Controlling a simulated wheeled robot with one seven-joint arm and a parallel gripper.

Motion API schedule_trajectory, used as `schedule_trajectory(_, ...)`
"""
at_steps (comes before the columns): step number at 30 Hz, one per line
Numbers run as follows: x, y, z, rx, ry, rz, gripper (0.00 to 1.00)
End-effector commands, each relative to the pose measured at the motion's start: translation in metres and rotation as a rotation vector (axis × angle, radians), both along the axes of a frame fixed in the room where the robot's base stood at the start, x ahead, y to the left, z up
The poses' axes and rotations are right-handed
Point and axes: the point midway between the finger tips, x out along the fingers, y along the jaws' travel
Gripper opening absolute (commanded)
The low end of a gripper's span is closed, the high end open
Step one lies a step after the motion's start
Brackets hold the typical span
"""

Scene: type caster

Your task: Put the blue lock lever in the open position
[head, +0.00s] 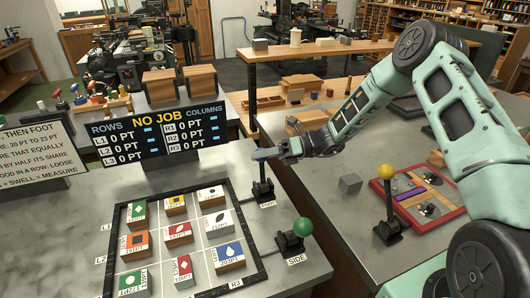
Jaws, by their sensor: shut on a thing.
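My gripper (266,154) is at the back right corner of the type frame, shut at the top of the lever marked FOOT (262,189). This lever has a black base and a dark upright stem. No other lever on this table shows a blue knob. A lever with a green knob (303,227), marked SIDE, stands in front of it to the right and tilts a little.
The dark frame (265,277) holds several coloured type blocks. A NO JOB sign (155,131) stands behind it. On the right table are a yellow-knobbed lever (387,173), a grey cube (350,183) and a red-edged tray (460,211). A gap separates the tables.

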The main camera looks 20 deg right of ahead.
Motion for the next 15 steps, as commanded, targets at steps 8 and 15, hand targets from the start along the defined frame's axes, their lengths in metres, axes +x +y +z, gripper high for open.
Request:
schedule_trajectory(8, 0.021, -0.001, -0.003, 0.0, 0.174, -0.004, 0.0)
schedule_trajectory(15, 0.029, -0.001, -0.007, 0.001, 0.256, -0.005, 0.0)
